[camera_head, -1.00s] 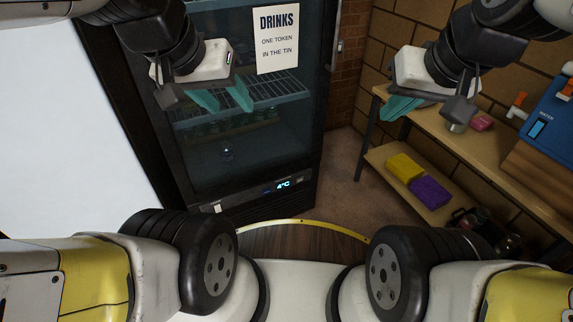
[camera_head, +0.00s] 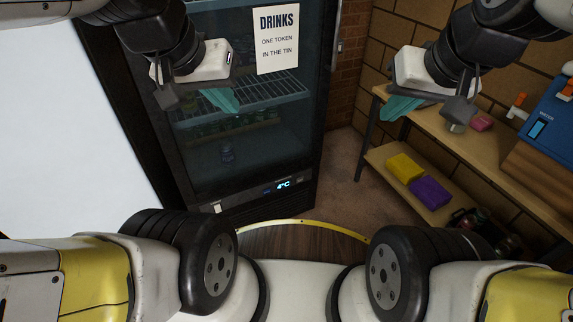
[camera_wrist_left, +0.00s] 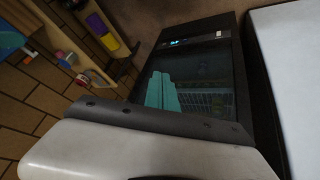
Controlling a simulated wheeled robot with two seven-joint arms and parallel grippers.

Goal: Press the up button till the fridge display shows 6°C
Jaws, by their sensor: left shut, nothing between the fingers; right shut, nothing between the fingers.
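The fridge (camera_head: 245,160) is a dark cabinet with a glass door, and it also shows in the left wrist view (camera_wrist_left: 215,75). Its display (camera_head: 283,186) reads 4°C in the panel below the glass. Small marks sit beside the digits, but I cannot tell which is the up button. My left gripper (camera_head: 222,101) is shut and empty, in front of the upper part of the glass, well above the display; its teal fingers also show in the left wrist view (camera_wrist_left: 161,92). My right gripper (camera_head: 400,107) is shut and empty, by the wooden bench.
A DRINKS sign (camera_head: 276,40) is on the glass. A white panel (camera_head: 60,130) stands at left. Some floor is clear.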

